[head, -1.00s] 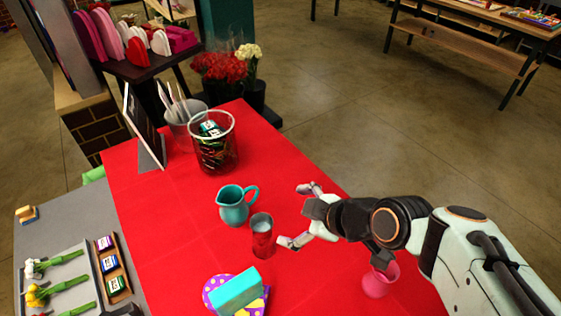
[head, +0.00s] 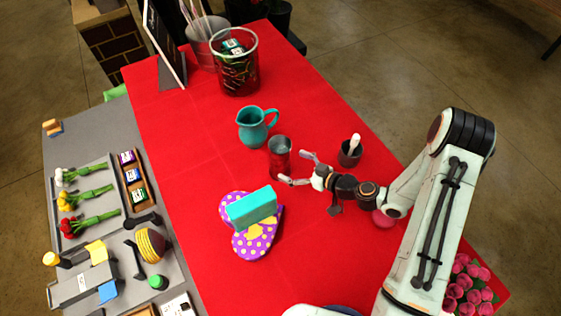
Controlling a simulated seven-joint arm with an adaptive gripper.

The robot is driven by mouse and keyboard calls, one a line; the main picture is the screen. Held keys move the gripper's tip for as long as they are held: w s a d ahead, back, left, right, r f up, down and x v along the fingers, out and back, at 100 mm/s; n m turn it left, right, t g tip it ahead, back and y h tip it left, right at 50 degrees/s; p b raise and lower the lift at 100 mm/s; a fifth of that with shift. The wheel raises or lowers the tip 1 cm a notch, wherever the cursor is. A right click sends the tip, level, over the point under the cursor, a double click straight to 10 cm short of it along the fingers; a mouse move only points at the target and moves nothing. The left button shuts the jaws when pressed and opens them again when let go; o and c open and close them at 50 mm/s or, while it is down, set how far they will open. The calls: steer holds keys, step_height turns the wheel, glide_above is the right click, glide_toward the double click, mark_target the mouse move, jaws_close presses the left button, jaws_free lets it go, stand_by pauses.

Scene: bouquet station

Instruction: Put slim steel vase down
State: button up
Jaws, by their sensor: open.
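The slim steel vase (head: 280,160) is a grey metal cylinder that looks reddish lower down from the cloth. It stands upright on the red-covered table (head: 190,130), just right of and in front of a teal pitcher (head: 255,127). My gripper (head: 294,167) is open at the vase's right side, low near the table. One finger points past its far right side and the other lies near its base at the front. Nothing is held between the fingers. I cannot tell whether a finger touches the vase.
A dark cup with a pestle (head: 349,154) stands right of my gripper. Red cloth is clear left of the pitcher.

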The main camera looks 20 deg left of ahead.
mark_target(287, 163)
steer(key=shift+x, duration=2.4)
steer(key=shift+s, duration=0.1)
steer(key=c, duration=1.3)
